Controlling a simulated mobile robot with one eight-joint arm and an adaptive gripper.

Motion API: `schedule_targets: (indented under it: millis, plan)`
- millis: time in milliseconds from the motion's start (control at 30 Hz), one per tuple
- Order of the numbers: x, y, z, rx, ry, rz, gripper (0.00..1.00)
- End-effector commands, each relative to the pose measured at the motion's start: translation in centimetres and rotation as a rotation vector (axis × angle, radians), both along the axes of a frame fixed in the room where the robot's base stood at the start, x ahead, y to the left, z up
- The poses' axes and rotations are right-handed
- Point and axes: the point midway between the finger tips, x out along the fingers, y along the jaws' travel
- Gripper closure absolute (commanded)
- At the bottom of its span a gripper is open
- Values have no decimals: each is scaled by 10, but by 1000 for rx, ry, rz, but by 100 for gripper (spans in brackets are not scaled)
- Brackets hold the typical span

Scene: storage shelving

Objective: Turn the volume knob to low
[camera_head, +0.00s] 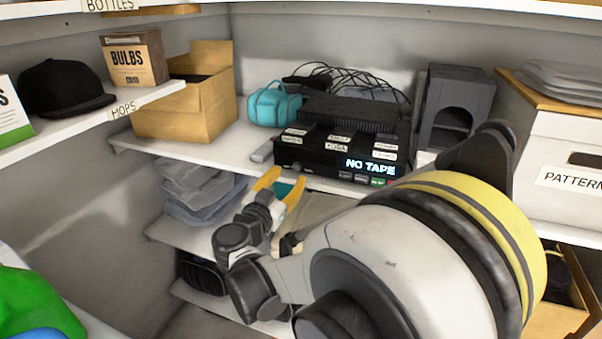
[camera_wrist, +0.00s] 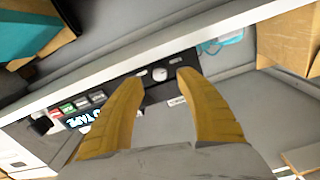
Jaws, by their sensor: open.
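The black tape player (camera_head: 345,150) stands on the middle shelf, with a lit "NO TAPE" display (camera_head: 370,168) at the right of its front. In the wrist view, its front (camera_wrist: 150,85) appears turned over, and a round pale knob (camera_wrist: 160,74) shows between my fingertips. I cannot tell the knob's setting. In the head view the knob is not clear. My gripper (camera_head: 281,184) has two yellow fingers, spread apart with nothing between them, just below and in front of the player's left end. The fingers also show in the wrist view (camera_wrist: 159,82), apart from the knob as far as I can tell.
The shelf edge (camera_head: 225,158) runs just below the player. A teal bag (camera_head: 273,104) and an open cardboard box (camera_head: 185,105) stand to its left. A grey housing (camera_head: 455,105) and a white box (camera_head: 560,150) are to the right. Folded cloths (camera_head: 195,190) lie below.

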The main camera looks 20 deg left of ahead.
Motion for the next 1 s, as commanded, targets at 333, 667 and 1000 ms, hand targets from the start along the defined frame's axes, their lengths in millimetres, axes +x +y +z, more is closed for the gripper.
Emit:
schedule_targets:
  millis: [333,667,1000]
  plan:
    - [37,-4,0,-1,0,0,57]
    - [37,-4,0,-1,0,0,80]
    - [37,-4,0,-1,0,0,100]
